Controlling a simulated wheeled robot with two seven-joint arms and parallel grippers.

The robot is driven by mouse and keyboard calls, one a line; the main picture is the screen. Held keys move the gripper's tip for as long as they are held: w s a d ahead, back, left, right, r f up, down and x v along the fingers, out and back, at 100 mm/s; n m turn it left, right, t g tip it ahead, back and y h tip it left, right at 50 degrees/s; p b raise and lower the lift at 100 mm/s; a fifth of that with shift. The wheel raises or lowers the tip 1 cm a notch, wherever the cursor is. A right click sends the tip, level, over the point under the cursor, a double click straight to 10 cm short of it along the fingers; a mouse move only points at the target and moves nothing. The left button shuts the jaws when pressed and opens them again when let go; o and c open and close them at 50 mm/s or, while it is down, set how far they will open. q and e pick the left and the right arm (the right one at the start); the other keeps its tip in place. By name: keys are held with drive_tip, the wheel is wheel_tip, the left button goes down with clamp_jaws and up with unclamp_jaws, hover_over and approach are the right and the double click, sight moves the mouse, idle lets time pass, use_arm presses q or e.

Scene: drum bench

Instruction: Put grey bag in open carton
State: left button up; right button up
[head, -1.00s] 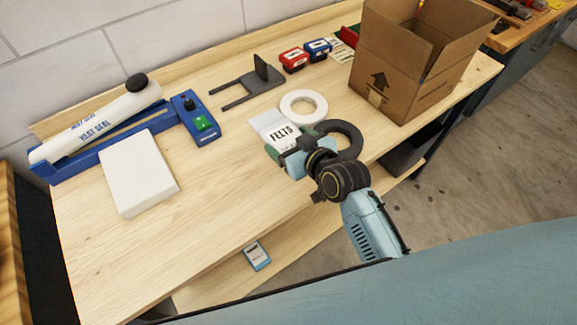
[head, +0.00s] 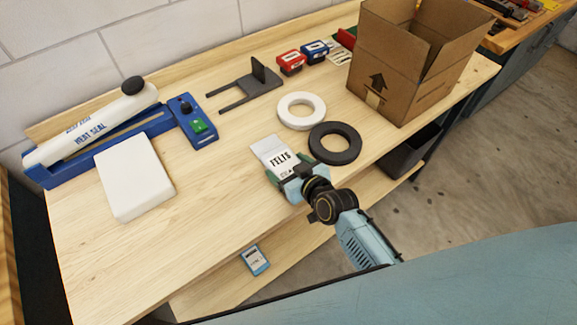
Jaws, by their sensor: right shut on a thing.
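The grey bag (head: 268,148) is a small pale pouch labelled "FELTS", near the front middle of the bench. My right gripper (head: 290,178) is shut on its near end; its jaws hide that end. I cannot tell whether the bag is clear of the bench top. The open carton (head: 393,92) is a brown box with raised flaps and a black arrow, standing to the right on the bench. Its floor is hidden. My left gripper is not in view.
A white ring (head: 288,112) and a black ring (head: 334,158) lie between bag and carton. A grey bracket (head: 258,84), red box (head: 290,64) and blue box (head: 314,53) are behind. A heat sealer (head: 182,120) and white block (head: 135,177) are left.

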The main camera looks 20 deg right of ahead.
drive_tip(key=shift+f, duration=0.1)
drive_tip(key=shift+f, duration=0.15)
drive_tip(key=o, duration=1)
drive_tip(key=shift+c, duration=0.2)
